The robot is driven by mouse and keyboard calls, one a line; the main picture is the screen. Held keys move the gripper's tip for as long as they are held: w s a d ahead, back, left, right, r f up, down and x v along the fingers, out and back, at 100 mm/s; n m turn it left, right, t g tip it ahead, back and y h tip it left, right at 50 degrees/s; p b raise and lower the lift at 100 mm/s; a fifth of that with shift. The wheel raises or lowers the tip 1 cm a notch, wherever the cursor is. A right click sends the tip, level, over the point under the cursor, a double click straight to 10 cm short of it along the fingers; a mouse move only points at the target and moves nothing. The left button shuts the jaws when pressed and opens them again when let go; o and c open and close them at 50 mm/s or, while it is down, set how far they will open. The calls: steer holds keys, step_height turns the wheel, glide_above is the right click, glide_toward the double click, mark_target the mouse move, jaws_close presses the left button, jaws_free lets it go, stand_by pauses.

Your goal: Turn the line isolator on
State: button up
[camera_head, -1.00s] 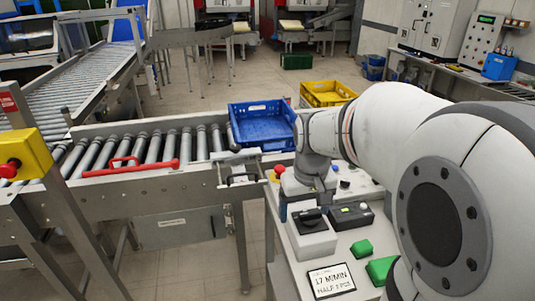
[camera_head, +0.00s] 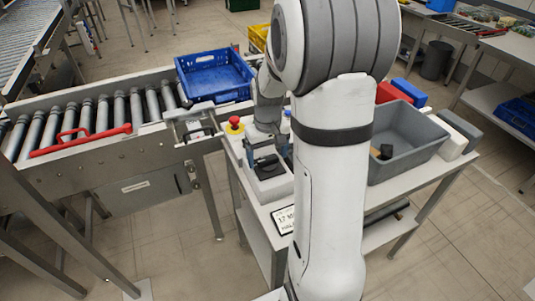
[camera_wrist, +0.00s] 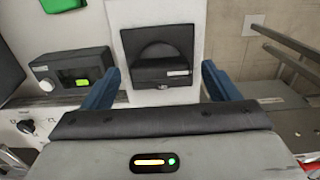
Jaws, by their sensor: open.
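The line isolator is a pale box with a black square plate and a black rotary handle (camera_wrist: 158,58). It shows in the upper middle of the wrist view, its handle bar lying crosswise with a small white label at its right. In the head view, the isolator box (camera_head: 270,183) stands on the bench, its top partly hidden by my gripper (camera_head: 264,160). My gripper (camera_wrist: 162,85) is open, its two blue fingers on either side of the handle in the wrist view. The fingers look apart from the handle. I cannot tell the height gap.
A dark control box (camera_wrist: 72,72) with a lit green button sits left of the isolator in the wrist view. A red emergency stop (camera_head: 235,122) is behind it. A blue crate (camera_head: 213,88) rests on the rollers. A grey bin (camera_head: 408,140) stands right of my arm.

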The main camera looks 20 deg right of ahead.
steer(key=shift+f, duration=0.25)
steer(key=c, duration=1)
